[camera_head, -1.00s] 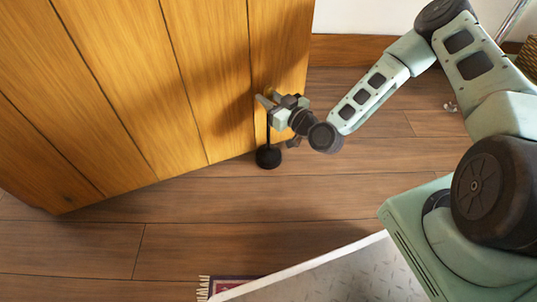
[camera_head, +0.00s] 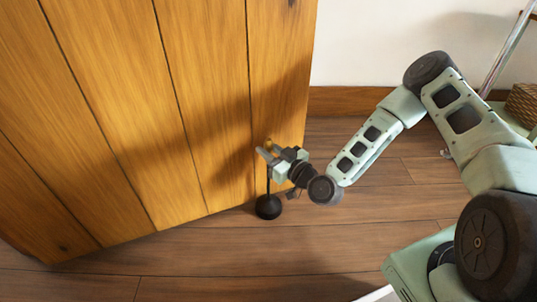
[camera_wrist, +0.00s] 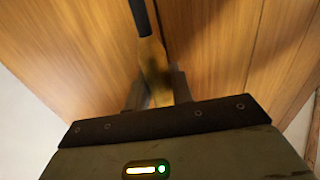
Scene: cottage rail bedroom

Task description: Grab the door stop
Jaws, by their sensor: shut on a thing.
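The door stop has a round black base (camera_head: 268,207) and a thin dark upright rod, and stands close in front of the wooden door's lower edge. My gripper (camera_head: 266,154) is at the top of the rod, beside the door face. In the wrist view, a brass-coloured piece with a black end (camera_wrist: 152,55) runs between my two grey fingers (camera_wrist: 158,88), which are shut on it. The fingers hide part of the door stop's top. I cannot tell whether the base touches the floor.
The wooden plank door (camera_head: 130,110) fills the left and is very close to my gripper. Plank floor (camera_head: 240,260) lies open in front. A skirting board (camera_head: 345,101) and white wall are behind. A wicker basket (camera_head: 524,103) is at the right edge.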

